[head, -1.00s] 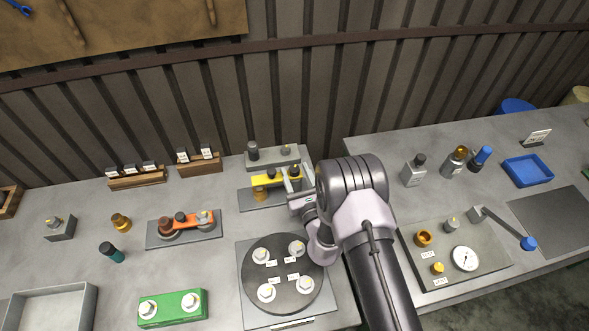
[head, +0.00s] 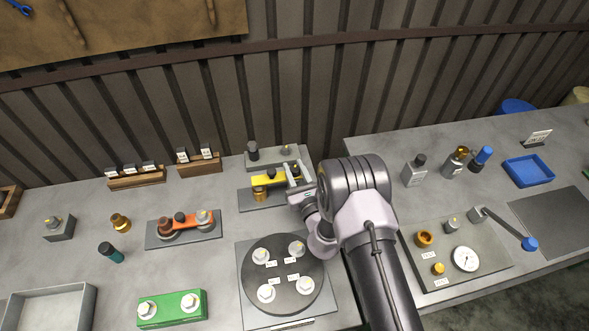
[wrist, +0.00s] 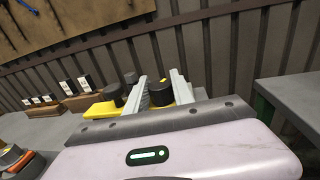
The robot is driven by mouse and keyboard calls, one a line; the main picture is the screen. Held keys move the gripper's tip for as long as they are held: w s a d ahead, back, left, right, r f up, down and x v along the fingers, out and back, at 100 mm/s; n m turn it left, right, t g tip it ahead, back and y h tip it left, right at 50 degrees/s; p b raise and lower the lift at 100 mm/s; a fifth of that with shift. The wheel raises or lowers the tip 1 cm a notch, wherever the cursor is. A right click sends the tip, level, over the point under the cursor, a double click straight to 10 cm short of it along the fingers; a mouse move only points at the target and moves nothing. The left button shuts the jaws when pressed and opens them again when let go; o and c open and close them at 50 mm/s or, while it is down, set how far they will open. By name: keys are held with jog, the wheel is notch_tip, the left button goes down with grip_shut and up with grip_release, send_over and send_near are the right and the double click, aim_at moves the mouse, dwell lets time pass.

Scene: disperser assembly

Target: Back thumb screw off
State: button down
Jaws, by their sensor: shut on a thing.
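A yellow bar-shaped part (head: 265,183) sits on a grey plate at the back of the left bench, with a brass cylinder (head: 259,194) at its front left. My gripper (head: 294,174) is at the bar's right end. In the wrist view, my two grey fingers (wrist: 160,88) are shut around a dark round knob (wrist: 159,95), which looks like the thumb screw. Another black knob (wrist: 113,92) stands on the yellow bar to the left, outside the fingers. The knob's lower part and thread are hidden, so I cannot tell whether it is still seated.
A grey block with a black knob (head: 253,150) stands just behind. A round dark turntable (head: 283,275) with several pale fittings is in front. An orange part (head: 181,220) on a plate lies to the left. The corrugated wall is close behind the bench.

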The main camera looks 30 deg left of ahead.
jog(key=shift+f, duration=0.15)
jog(key=n+g+y+b, duration=0.2)
jog(key=g+b, duration=0.1)
jog(key=n+g+y+b, duration=0.1)
jog(key=n+g+b, duration=0.1)
jog(key=n+g, duration=0.1)
jog(key=shift+w+d+f+g+y+b, duration=0.1)
jog(key=shift+f+g+y+b, duration=0.1)
jog(key=shift+g+y+b, duration=0.2)
jog(key=n+g+b, duration=0.2)
jog(key=g+b, duration=0.1)
jog(key=n+g+b, duration=0.2)
jog(key=g+b, duration=0.2)
jog(key=shift+f+n+y, duration=0.15)
jog(key=shift+n+y, duration=0.15)
jog(key=shift+y, duration=0.1)
jog(key=n+g+b, duration=0.2)
jog(key=g+b, duration=0.1)
jog(key=b, duration=0.1)
jog(key=n+g+h+b, duration=0.1)
jog(key=g+b, duration=0.1)
jog(key=b, duration=0.2)
jog(key=shift+n+g+h, duration=0.3)
jog(key=shift+n+g, duration=0.1)
jog(key=g+b, duration=0.1)
jog(key=n+g+h+b, duration=0.1)
jog(key=shift+r+n+b, duration=0.3)
jog(key=shift+r+g+h, duration=0.2)
jog(key=shift+g+h, duration=0.1)
jog(key=shift+g, duration=0.1)
